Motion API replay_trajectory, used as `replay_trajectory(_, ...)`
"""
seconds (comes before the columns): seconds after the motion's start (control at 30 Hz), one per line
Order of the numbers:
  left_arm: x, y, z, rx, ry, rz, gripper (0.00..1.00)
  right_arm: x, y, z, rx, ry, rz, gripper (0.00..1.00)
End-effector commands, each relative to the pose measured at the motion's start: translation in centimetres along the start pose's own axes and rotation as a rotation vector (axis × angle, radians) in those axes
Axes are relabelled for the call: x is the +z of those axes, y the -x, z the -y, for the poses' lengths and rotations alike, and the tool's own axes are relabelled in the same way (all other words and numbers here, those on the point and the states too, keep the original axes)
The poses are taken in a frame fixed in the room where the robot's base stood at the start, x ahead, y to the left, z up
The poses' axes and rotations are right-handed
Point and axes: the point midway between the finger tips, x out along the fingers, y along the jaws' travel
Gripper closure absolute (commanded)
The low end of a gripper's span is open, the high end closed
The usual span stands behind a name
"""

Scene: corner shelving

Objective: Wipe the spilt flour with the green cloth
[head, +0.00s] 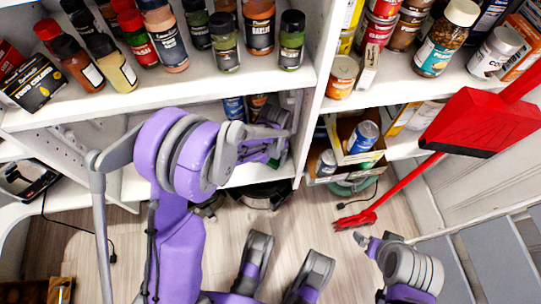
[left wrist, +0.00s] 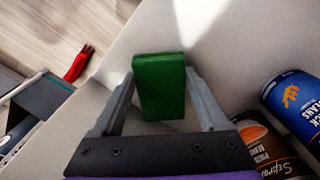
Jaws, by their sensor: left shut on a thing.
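The green cloth (left wrist: 162,98) shows in the left wrist view as a thick, flat green block. My left gripper (left wrist: 160,78) is shut on it, with one grey finger on each side. The cloth is in front of a plain white shelf surface (left wrist: 235,75); I cannot tell whether it touches it. In the head view, my left arm reaches into the lower shelf, and the cloth and fingertips are hard to make out there. I cannot make out the spilt flour in either view. Part of my right arm shows at the lower right of the head view, its jaws unclear.
A blue can (left wrist: 290,98) and a brown-labelled can (left wrist: 268,145) stand close to my left gripper's right side. Spice bottles (head: 225,42) line the upper shelf. The floor (head: 60,245) shows below.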

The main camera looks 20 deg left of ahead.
Motion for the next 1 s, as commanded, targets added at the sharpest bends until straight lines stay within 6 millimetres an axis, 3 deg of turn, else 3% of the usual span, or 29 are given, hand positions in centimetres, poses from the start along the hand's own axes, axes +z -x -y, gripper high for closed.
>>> replay_trajectory(1.0, 4.5, -0.1, 4.9, 0.002, 0.000, -0.004, 0.68, 0.0, -0.1, 0.0, 0.000, 0.000, 0.000, 0.05)
